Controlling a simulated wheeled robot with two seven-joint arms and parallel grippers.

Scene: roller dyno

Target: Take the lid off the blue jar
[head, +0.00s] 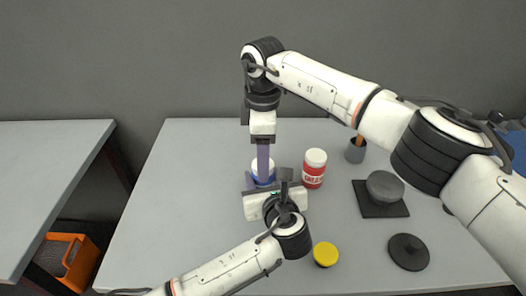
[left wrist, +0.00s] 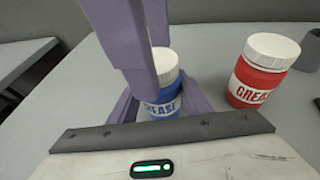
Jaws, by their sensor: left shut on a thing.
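The blue jar (left wrist: 163,106), marked as grease, stands upright on the table with its white lid (left wrist: 167,64) on top. My left gripper (head: 263,183) is shut on the jar's body from the front, with a purple finger on either side. My right gripper (head: 263,168) reaches straight down over the jar from above. In the left wrist view its purple fingers (left wrist: 148,62) are at the lid, one in front of it on the left and one behind. Whether they press on the lid is unclear. In the head view the fingers hide much of the jar.
A red grease jar (head: 314,170) with a white lid stands close to the right. Further right are a grey cup (head: 355,151), a dark square base with a round grey top (head: 382,207) and a black disc (head: 408,251). A yellow-topped piece (head: 325,253) lies in front. The table's left part is clear.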

